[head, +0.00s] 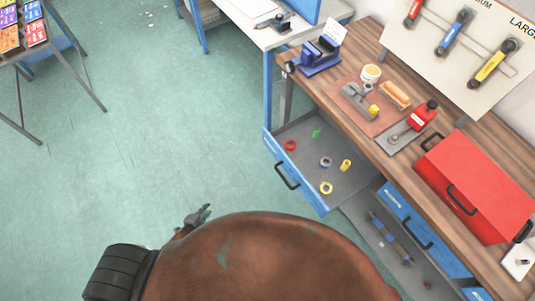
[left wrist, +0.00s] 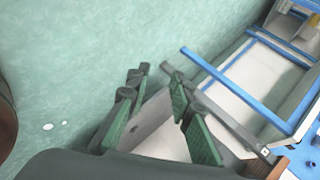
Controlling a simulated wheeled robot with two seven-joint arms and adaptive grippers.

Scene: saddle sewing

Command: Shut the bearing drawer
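The open drawer (head: 307,192) under the workbench has a blue front with a dark handle (head: 286,177) and a grey tray. Several small coloured rings, red, green, purple and yellow, lie in it; I take it for the bearing drawer. It is pulled out to the left. My left gripper (head: 196,216) shows small over the floor, left of and nearer than the drawer front, apart from it in the picture. In the left wrist view the left gripper (left wrist: 153,88) has its green-padded fingers spread, with nothing seen held. My right gripper is out of view.
A lower tray with a blue tool (head: 390,238) and another blue drawer front (head: 408,214) are to the right. The green floor (head: 160,120) left of the drawer is clear.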

